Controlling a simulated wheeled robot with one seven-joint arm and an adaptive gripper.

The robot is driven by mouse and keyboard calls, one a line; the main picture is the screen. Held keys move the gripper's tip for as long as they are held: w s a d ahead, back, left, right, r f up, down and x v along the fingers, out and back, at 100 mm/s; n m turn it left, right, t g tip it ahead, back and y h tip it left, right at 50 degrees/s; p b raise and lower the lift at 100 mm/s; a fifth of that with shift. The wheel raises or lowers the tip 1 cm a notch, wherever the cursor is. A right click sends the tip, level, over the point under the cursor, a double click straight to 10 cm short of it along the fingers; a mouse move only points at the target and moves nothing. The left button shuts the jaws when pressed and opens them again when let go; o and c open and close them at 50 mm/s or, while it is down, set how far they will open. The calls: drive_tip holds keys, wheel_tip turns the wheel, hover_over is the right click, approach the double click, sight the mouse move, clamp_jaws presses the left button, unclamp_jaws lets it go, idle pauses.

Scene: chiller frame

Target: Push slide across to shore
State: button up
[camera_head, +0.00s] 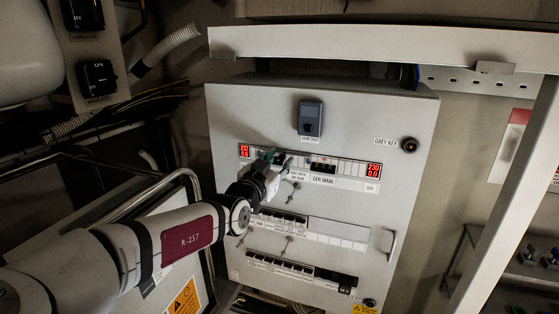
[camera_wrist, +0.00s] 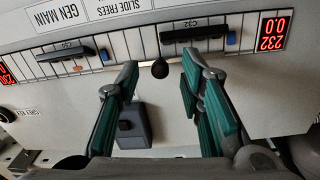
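A small black knob (camera_wrist: 160,69), which may be the slide's handle, stands on the panel's upper breaker strip (camera_wrist: 150,48). The wrist view shows the panel upside down, with a "SLIDE FREES" label (camera_wrist: 122,8) and a "GEN MAIN" label (camera_wrist: 62,74). One black breaker (camera_wrist: 68,53) is marked C50 and another (camera_wrist: 195,33) C32. My gripper (camera_wrist: 160,78) is open, with green-padded fingers on either side of the knob; I cannot tell whether they touch it. In the head view my gripper (camera_head: 280,158) is at the left part of the strip and hides the slide there.
Red displays (camera_head: 374,170) sit at the strip's ends. A grey box (camera_head: 310,118) projects above the strip, and a black key switch (camera_head: 410,145) is at upper right. Lower breaker rows (camera_head: 294,268) and a door handle (camera_head: 391,243) lie below. A pale frame post (camera_head: 510,190) stands right.

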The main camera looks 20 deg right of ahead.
drive_tip(key=shift+w+d, duration=0.45)
drive_tip(key=shift+w, duration=0.1)
clamp_jaws()
drive_tip(key=shift+s, duration=0.1)
